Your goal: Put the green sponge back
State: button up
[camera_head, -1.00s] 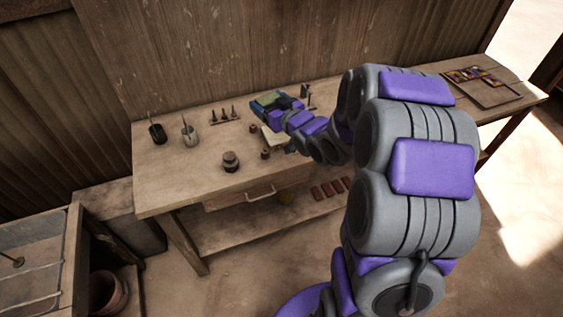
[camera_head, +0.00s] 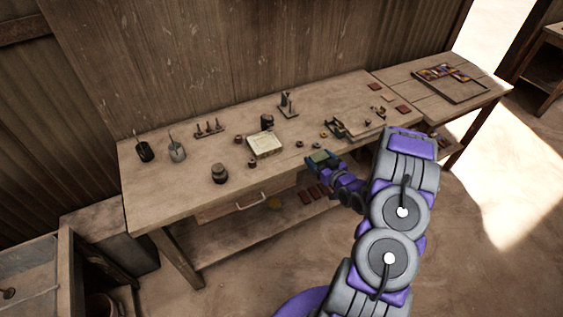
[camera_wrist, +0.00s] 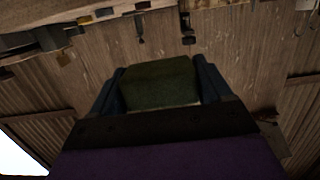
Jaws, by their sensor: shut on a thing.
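The green sponge (camera_head: 320,156) is held in my gripper (camera_head: 322,160), near the front edge of the workbench (camera_head: 180,190). In the wrist view the sponge (camera_wrist: 160,84) fills the space between the two dark fingers of my gripper (camera_wrist: 160,88). It looks dark green and block-shaped. Its underside and whether it touches the bench cannot be made out.
A pale block or box (camera_head: 264,145) lies on the bench left of my gripper. A dark jar (camera_head: 219,174) and two cups with tools, one dark (camera_head: 145,151) and one grey (camera_head: 177,151), stand further left. A drawer (camera_head: 245,203) is below.

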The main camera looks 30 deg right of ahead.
jog(key=shift+s+d+f, duration=0.2)
jog(key=shift+d+f, duration=0.15)
jog(key=shift+d, duration=0.2)
jog(key=shift+s+d+f, duration=0.15)
jog(key=shift+d+f, duration=0.2)
jog(key=shift+d, duration=0.2)
jog(key=shift+w+d+f, duration=0.1)
jog(key=shift+w+f, duration=0.1)
jog(key=shift+w, duration=0.15)
jog(key=w+a, duration=0.2)
jog(key=a, duration=0.1)
jog(key=w+a, duration=0.2)
jog(key=w+a+b, duration=0.1)
jog(key=w+a, duration=0.2)
jog(key=shift+a+f, duration=0.3)
jog(key=w, duration=0.1)
jog(key=w+a, duration=0.1)
jog(key=shift+w+a+f, duration=0.2)
jog(key=shift+w+f, duration=0.15)
jog(key=shift+w, duration=0.45)
jog(key=a+f, duration=0.1)
jog(key=f+b, duration=0.1)
jog(key=f, duration=0.1)
jog(key=shift+a, duration=0.35)
jog(key=shift+f, duration=0.2)
jog(key=shift+d, duration=0.55)
jog(key=o, duration=0.8)
jog(key=shift+d+f, duration=0.1)
jog(key=shift+o, duration=0.8)
jog(key=shift+a, duration=0.45)
